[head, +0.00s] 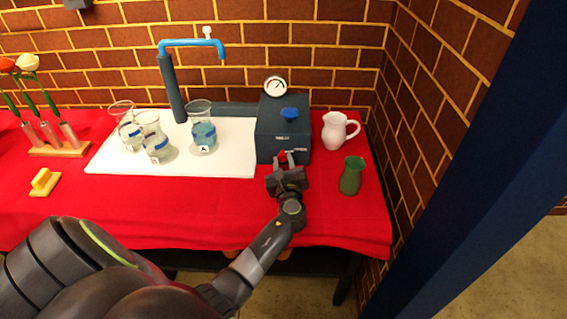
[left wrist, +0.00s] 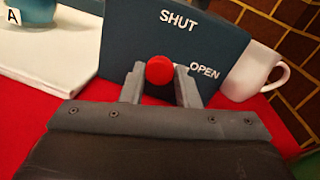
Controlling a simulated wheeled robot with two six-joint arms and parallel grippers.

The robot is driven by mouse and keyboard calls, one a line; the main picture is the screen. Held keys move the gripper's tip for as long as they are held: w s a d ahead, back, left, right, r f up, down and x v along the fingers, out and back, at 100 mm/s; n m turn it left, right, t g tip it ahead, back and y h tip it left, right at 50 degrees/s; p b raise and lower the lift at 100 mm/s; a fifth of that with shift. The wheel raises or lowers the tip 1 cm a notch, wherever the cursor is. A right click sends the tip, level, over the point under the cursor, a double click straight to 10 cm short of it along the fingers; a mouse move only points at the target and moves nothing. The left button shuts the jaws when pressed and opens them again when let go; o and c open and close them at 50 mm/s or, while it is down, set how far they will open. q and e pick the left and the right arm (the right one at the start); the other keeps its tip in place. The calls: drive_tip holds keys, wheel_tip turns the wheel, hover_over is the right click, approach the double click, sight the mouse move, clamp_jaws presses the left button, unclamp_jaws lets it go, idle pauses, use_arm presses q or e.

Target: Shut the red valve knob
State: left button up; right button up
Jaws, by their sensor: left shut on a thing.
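The red valve knob (left wrist: 159,70) is on the front face of a dark blue box (left wrist: 126,42) marked SHUT above and OPEN to the lower right. In the head view the knob (head: 283,155) shows as a small red spot low on the box (head: 266,128). My left gripper (head: 285,164) reaches it from the front, and in the left wrist view its fingers (left wrist: 160,84) are on both sides of the knob, shut on it. The knob's pointing direction is hard to tell. My right gripper is in neither view.
A blue knob (head: 289,113) and a gauge (head: 275,86) sit on top of the box. A white pitcher (head: 336,132) and green vase (head: 351,176) stand right of it. Glass beakers, one labelled A (head: 203,136), stand on a white board (head: 233,150) left, under a blue tap (head: 190,43).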

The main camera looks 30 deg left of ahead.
use_arm(q)
drive_tip(key=n, duration=0.4)
drive_tip(key=shift+h, duration=0.3)
drive_tip(key=n+b, duration=0.1)
drive_tip(key=n, duration=0.4)
drive_tip(key=shift+a+r+h, duration=0.1)
drive_tip(key=shift+h, duration=0.3)
drive_tip(key=n+h+b, duration=0.1)
drive_tip(key=n, duration=0.4)
drive_tip(key=shift+s+a+b, duration=0.1)
drive_tip(key=shift+s+b, duration=0.05)
drive_tip(key=shift+b, duration=0.15)
drive_tip(key=shift+n, duration=0.7)
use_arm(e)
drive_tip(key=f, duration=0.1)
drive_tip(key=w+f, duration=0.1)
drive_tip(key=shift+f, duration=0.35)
use_arm(q)
drive_tip(key=shift+h, duration=0.3)
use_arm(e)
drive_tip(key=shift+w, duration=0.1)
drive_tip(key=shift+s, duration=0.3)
use_arm(q)
drive_tip(key=o, duration=1)
drive_tip(key=shift+c, duration=0.2)
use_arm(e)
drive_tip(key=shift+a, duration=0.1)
